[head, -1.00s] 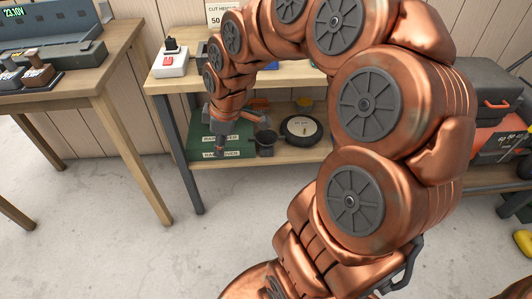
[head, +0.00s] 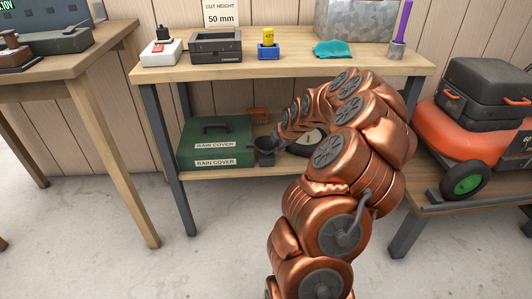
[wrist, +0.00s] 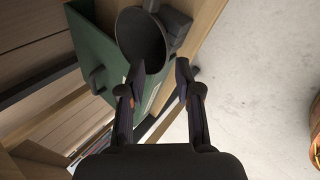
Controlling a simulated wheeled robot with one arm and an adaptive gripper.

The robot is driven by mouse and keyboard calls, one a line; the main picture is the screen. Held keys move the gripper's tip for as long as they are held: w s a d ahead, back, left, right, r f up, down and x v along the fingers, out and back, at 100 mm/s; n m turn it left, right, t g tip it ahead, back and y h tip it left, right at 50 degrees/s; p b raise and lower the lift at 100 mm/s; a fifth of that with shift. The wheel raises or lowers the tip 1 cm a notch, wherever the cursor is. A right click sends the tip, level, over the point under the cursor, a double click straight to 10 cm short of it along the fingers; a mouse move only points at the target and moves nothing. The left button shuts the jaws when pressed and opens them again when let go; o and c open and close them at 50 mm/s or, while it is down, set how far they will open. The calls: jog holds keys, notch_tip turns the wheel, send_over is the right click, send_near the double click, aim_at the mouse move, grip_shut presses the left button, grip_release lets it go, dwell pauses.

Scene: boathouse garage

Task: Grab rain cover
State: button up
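The rain cover is a dark green case (head: 203,153) with a dark top handle and two white RAIN COVER labels, standing on the lower shelf at the left. It also shows in the wrist view (wrist: 90,42), tilted in the picture, with its handle at its left side. My gripper (wrist: 159,70) is open, with nothing between its fingertips. A dark cup (wrist: 143,38) lies just ahead of the left fingertip, in front of part of the case. In the head view the cup (head: 264,152) stands just right of the case, by my arm's end; the fingers are hard to make out there.
A workbench top (head: 300,70) lies above the shelf, with a dark tray (head: 214,46), a yellow item in a blue holder (head: 268,46) and a teal cloth (head: 334,48). A bench leg (head: 170,160) stands at the left.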

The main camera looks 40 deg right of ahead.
aim_at(266, 152)
jog(key=x, duration=0.2)
jog(key=b+x, duration=0.1)
jog(key=x, duration=0.1)
jog(key=b+x, duration=0.1)
jog(key=x, duration=0.1)
jog(key=shift+s+a+f, duration=0.2)
jog(key=shift+a, duration=0.1)
jog(key=shift+w+d+f, duration=0.1)
jog(key=shift+w+f, duration=0.2)
jog(key=shift+f, duration=0.1)
grip_shut()
